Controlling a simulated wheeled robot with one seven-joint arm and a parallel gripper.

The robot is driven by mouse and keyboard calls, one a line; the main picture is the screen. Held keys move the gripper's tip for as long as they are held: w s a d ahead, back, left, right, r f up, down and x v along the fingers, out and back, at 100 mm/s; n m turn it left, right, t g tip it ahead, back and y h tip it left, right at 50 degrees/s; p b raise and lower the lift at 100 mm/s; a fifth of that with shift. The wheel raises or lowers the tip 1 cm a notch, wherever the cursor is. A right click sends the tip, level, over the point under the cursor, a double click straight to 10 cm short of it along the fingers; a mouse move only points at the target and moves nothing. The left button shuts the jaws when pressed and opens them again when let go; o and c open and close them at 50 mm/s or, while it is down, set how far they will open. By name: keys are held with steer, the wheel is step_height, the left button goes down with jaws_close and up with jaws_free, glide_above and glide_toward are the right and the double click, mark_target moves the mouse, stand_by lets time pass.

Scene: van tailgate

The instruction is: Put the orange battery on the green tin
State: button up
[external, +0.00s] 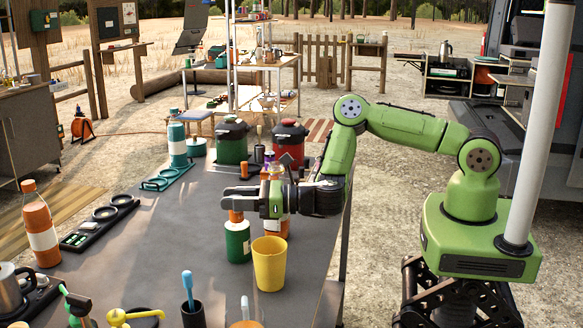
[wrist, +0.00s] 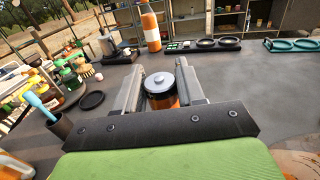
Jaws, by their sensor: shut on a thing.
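My gripper (external: 240,195) is shut on the orange battery (external: 236,215), which is upright and hangs below the fingers. The green tin (external: 238,242) stands on the table directly under the battery. The battery's lower end appears at the tin's top; I cannot tell whether it rests on it or hovers just above. In the wrist view the battery (wrist: 164,101) shows its grey top between the two fingers. The tin is hidden there.
A yellow cup (external: 269,265) stands close to the tin at the front right. Green (external: 232,143) and red (external: 289,146) lidded canisters stand farther back. The table's middle left is clear.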

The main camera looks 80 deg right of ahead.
steer(key=shift+f, duration=0.4)
steer(key=shift+f, duration=0.25)
steer(key=o, duration=1.1)
steer(key=shift+r, duration=0.1)
